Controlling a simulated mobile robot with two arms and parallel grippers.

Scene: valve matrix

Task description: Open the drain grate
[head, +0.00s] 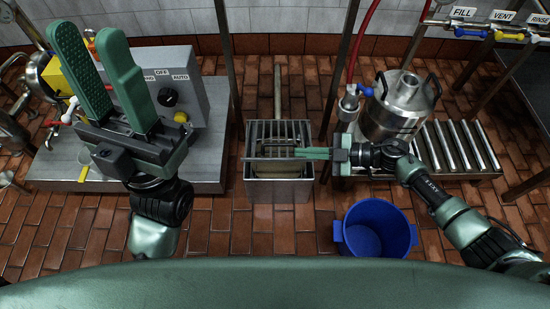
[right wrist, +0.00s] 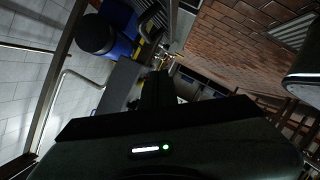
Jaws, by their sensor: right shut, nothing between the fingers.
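The drain grate (head: 279,131) is a set of parallel metal bars on a box-shaped metal drain in the middle of the floor in the head view. My right gripper (head: 298,153) reaches in from the right, shut and empty, with its green fingers over the front right part of the drain. A thin grey bar crosses the drain's front half beside the fingers; I cannot tell whether they touch it. In the right wrist view my gripper (right wrist: 157,88) is a dark shape and the grate cannot be made out. My left gripper (head: 89,38) is open and empty, raised at the upper left.
A blue bucket (head: 375,228) stands right of the drain, below my right arm. A steel keg (head: 398,105) and a roller rack (head: 455,147) stand behind it. A grey control box (head: 180,90) sits on a platform at left. Tiled floor is clear in front of the drain.

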